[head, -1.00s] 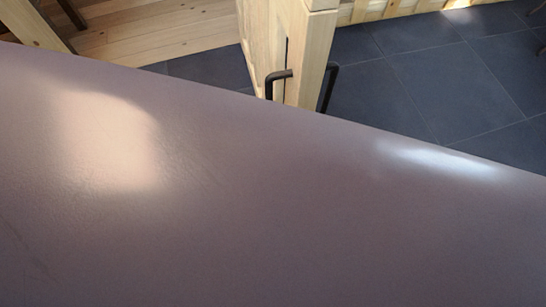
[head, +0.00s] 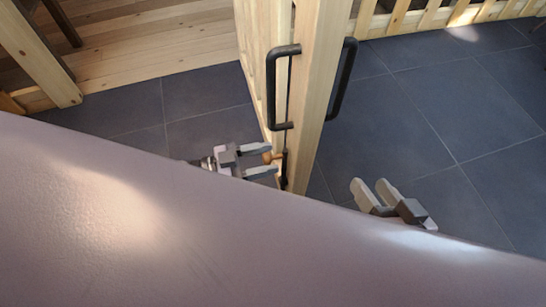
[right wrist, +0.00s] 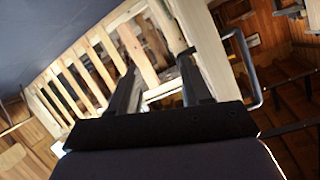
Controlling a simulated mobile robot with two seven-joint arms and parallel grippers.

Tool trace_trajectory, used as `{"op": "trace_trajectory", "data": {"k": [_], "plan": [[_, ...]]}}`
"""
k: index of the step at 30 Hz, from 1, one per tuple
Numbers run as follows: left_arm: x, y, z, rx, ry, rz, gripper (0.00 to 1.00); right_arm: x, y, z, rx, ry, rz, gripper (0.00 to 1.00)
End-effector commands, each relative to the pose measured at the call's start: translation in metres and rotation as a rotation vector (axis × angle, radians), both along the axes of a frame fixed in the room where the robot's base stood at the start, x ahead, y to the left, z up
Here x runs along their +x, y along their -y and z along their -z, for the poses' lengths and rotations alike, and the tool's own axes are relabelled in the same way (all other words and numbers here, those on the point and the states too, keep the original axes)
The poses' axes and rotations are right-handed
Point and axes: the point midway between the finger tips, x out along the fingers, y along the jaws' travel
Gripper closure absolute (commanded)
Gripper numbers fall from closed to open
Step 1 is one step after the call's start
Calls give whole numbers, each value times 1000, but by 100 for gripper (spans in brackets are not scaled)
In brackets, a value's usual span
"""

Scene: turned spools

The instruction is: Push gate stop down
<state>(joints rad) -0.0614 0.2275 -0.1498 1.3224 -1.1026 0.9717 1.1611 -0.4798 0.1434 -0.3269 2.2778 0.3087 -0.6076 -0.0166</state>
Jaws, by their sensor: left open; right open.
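A pale wooden gate (head: 318,85) stands end-on in the head view, with a black handle on its left face (head: 271,88) and another on its right face (head: 344,82). A small dark upright piece (head: 284,166) sits low on the gate's near end; I cannot tell for sure that it is the gate stop. My left gripper (head: 272,158) is open, its fingertips beside that piece on the left. My right gripper (head: 368,184) is open and empty, right of the gate. The right wrist view shows its fingers apart (right wrist: 158,84) and a black handle (right wrist: 247,68) beyond them.
A smooth mauve surface (head: 150,240) fills the lower head view and hides my forearms. Dark floor tiles (head: 420,110) lie clear right of the gate. Slatted wooden fencing (head: 430,14) runs along the back. A wooden post (head: 38,55) and plank floor (head: 150,45) are at left.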

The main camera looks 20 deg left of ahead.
Motion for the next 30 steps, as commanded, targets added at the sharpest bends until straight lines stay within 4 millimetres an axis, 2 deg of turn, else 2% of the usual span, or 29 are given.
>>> {"op": "trace_trajectory", "data": {"k": [6, 15, 20, 26, 30], "plan": [[12, 19, 0, -2, 1, -1, 46, 1, -5, 1, 32, 1, -11, 52], [13, 21, -1, -1, 1, -1, 46, 1, -6, 0, 36, 1, -13, 52], [13, 21, 0, -1, 1, -1, 98, 1, -6, 0, 36, 1, -13, 52], [13, 21, 4, 0, 0, 0, 100, 2, -6, 3, 33, 3, -12, 52], [12, 21, 23, 2, -3, 1, 100, 2, -1, 8, 6, 33, -1, 52]]}}
